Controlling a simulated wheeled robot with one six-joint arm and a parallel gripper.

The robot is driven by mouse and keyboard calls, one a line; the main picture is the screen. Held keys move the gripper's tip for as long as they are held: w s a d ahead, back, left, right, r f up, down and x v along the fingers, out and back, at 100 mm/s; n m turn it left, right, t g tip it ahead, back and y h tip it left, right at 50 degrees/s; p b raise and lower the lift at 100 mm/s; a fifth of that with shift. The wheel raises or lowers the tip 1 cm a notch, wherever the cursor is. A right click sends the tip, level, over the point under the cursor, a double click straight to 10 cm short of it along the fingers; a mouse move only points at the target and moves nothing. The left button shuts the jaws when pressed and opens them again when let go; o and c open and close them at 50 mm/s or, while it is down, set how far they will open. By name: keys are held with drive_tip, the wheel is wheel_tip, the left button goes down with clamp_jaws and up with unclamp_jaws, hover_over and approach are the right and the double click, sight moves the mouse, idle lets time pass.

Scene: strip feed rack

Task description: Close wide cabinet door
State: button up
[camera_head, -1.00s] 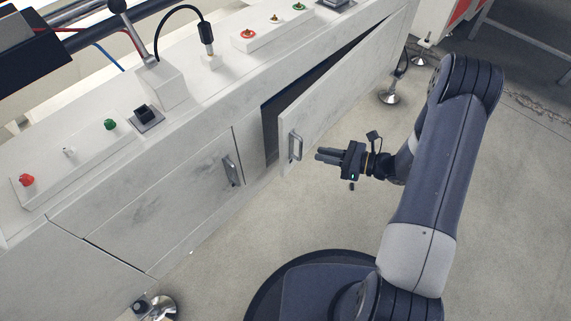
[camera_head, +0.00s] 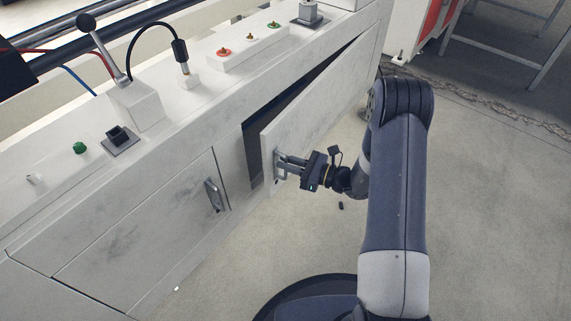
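The wide cabinet door (camera_head: 312,114) is white and stands ajar, hinged toward its far right end. A dark gap (camera_head: 262,128) shows between it and the cabinet (camera_head: 232,152). Its metal handle (camera_head: 279,168) sits near the free left edge. My gripper (camera_head: 285,164) is at this handle, its fingers reaching to the door face and overlapping the handle. I cannot tell whether the fingers are closed around the handle or only beside it.
A second door (camera_head: 135,240) on the left is shut, with its own handle (camera_head: 213,196). Buttons, a lever (camera_head: 105,50) and a cable (camera_head: 150,28) stand on the top. A red-and-white machine (camera_head: 438,30) stands at the back right. The floor (camera_head: 480,220) on the right is clear.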

drive_tip(key=shift+w+a, duration=0.15)
drive_tip(key=shift+a, duration=0.25)
drive_tip(key=shift+c, duration=0.3)
clamp_jaws()
